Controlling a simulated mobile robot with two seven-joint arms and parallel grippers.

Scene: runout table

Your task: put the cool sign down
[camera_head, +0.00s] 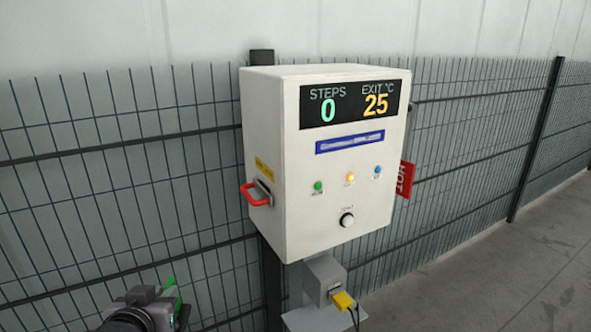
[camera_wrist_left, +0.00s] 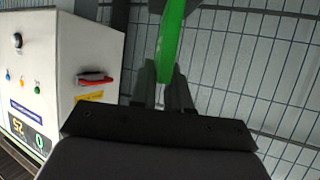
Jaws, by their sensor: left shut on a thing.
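My left gripper (camera_head: 176,296) is at the bottom left of the head view, left of and below the control cabinet (camera_head: 265,130). It is shut on a green piece, which I take to be the cool sign (camera_head: 171,282); only a small part shows there. In the left wrist view the green cool sign (camera_wrist_left: 171,38) stands edge-on between the fingers of the gripper (camera_wrist_left: 164,78) and runs out past the top edge. Its lettering is not visible. It appears held in the air, apart from the cabinet. My right gripper is not in view.
A red HOT sign (camera_head: 405,180) hangs on the cabinet's right side. A red handle (camera_head: 256,194) sticks out of its left side. The display (camera_head: 355,99) reads STEPS 0, EXIT 25. A yellow plug (camera_head: 343,301) sits below. Wire mesh fence (camera_head: 120,160) stands behind; floor (camera_head: 520,270) is clear at right.

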